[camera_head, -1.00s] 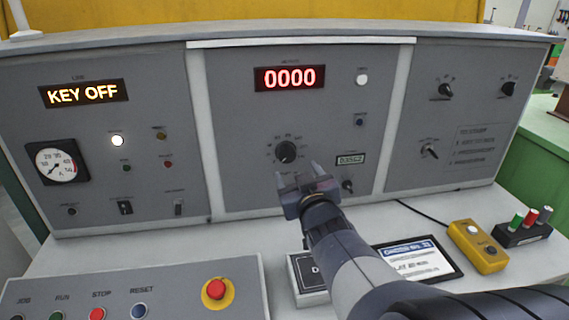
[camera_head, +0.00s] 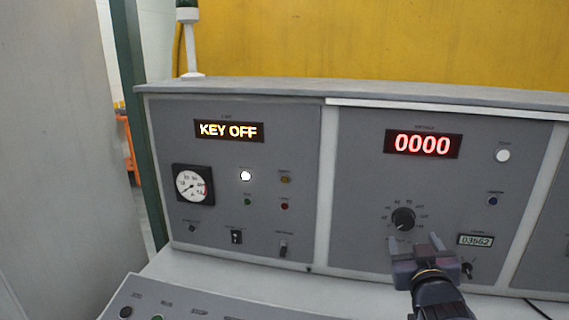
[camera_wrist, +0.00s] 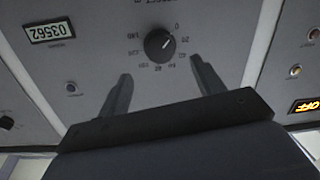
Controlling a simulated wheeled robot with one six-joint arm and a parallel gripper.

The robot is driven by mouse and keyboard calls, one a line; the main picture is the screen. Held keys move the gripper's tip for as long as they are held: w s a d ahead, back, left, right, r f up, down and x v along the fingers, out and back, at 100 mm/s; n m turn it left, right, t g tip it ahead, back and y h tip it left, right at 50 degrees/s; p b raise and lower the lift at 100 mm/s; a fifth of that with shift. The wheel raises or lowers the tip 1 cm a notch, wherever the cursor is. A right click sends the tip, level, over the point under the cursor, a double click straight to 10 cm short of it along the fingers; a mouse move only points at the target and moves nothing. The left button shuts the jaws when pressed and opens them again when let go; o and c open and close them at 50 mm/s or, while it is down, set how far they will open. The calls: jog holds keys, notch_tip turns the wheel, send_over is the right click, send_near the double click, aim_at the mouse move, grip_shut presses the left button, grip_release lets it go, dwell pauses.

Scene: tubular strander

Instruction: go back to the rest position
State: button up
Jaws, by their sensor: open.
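My gripper (camera_head: 418,246) is in the lower right of the head view, in front of the console's middle panel (camera_head: 362,170). Its two fingers are apart with nothing between them. In the head view they lie just below a black rotary knob (camera_head: 403,219). In the wrist view my gripper (camera_wrist: 160,92) also shows open and empty, with the knob (camera_wrist: 160,45) beyond the fingertips. I cannot tell the exact gap to the panel, but no contact shows.
The left panel has a lit KEY OFF display (camera_head: 229,131) and a round gauge (camera_head: 193,185). The middle panel has a red 0000 display (camera_head: 422,144) and a small counter (camera_head: 475,240). A grey wall (camera_head: 55,150) and green post (camera_head: 140,120) stand at left.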

aim_at(406, 223)
jog(key=x, duration=0.8)
jog(key=shift+s, duration=0.1)
